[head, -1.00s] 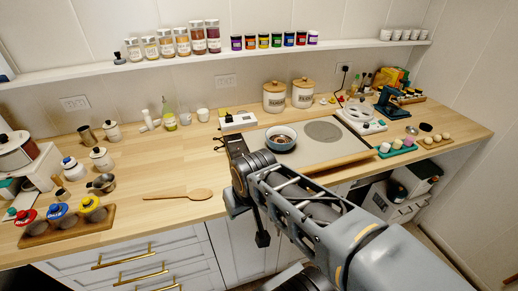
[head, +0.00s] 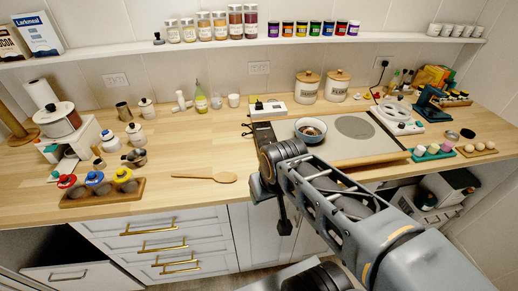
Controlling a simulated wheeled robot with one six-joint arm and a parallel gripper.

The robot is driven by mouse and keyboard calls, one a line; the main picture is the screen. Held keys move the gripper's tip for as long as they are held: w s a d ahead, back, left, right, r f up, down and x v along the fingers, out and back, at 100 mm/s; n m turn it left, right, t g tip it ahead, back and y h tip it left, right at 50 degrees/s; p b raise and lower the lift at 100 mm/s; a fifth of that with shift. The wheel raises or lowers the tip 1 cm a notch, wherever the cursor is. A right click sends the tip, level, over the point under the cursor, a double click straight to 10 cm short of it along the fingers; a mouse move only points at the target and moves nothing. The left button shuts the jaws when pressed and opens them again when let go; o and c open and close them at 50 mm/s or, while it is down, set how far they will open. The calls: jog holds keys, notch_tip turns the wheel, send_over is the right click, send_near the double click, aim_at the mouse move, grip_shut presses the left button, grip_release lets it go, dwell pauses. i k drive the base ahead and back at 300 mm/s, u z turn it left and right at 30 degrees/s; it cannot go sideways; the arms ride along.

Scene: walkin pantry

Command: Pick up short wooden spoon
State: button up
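The short wooden spoon (head: 205,177) lies flat on the wooden counter, near its front edge, left of my arm. Its handle points left and its oval bowl is at the right end. The whole spoon is visible and nothing touches it. My gripper (head: 262,132) is at the far end of my arm, right of the spoon and beside the blue bowl. It is apart from the spoon.
A tray with colourful-lidded jars (head: 100,192) sits left of the spoon. A blue bowl (head: 310,130) stands on the cooktop (head: 362,150) to the right. Canisters and a green-tinted bottle (head: 200,100) stand farther back. The counter around the spoon is clear.

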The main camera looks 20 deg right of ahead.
aim_at(228, 177)
jog(key=k, duration=0.5)
jog(key=u, duration=2)
jog(key=i, duration=1.2)
jog(key=z, duration=2)
